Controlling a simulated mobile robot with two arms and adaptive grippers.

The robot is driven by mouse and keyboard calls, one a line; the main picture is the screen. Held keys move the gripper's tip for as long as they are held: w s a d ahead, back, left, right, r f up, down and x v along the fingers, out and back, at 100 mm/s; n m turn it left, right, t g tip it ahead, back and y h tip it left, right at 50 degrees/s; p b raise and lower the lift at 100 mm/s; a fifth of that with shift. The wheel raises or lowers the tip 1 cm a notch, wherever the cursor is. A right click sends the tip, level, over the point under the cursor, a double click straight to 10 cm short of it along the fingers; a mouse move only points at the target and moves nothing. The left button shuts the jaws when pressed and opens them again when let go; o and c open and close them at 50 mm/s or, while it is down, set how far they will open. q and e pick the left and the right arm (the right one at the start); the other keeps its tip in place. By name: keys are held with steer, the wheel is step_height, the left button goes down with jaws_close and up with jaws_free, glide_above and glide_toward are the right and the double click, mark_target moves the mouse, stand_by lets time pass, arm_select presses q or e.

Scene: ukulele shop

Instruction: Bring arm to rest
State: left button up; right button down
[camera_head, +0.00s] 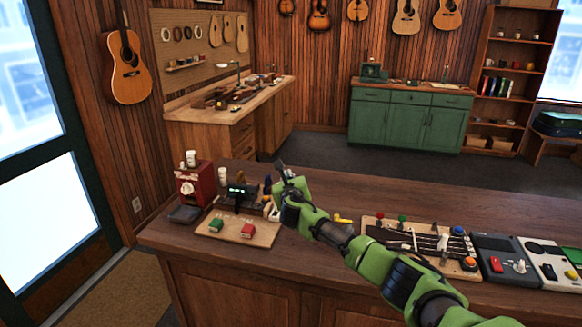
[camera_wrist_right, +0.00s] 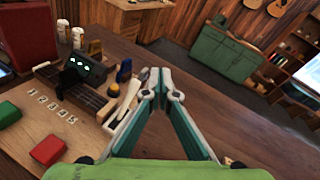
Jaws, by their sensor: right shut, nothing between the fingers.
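My right gripper (camera_head: 280,170) is at the end of my green right arm, raised over the wooden counter (camera_head: 340,190). In the right wrist view its two fingers (camera_wrist_right: 160,78) meet at the tips with nothing between them. Just left of it stands a wooden board (camera_head: 238,233) with a green block (camera_head: 216,224) and a red block (camera_head: 248,231). A dark device with a lit display (camera_head: 240,192) stands behind the blocks. My left gripper does not show in either view.
A red machine (camera_head: 195,184) and a dark tray (camera_head: 184,214) are at the counter's left end. A board with strings and knobs (camera_head: 405,242) and dark and white devices (camera_head: 508,257) line the right side. The counter behind my forearm is clear.

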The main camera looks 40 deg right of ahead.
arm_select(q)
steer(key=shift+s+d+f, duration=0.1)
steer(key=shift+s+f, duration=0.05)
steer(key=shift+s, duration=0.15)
arm_select(e)
steer(key=shift+s+a+r, duration=0.1)
steer(key=shift+s+r, duration=0.3)
steer(key=shift+r, duration=0.35)
steer(key=shift+s+a+r, duration=0.1)
steer(key=shift+s+r, duration=0.25)
steer(key=shift+r, duration=0.35)
steer(key=shift+s+a+r, duration=0.1)
steer(key=shift+s+r, duration=0.3)
steer(key=shift+r, duration=0.35)
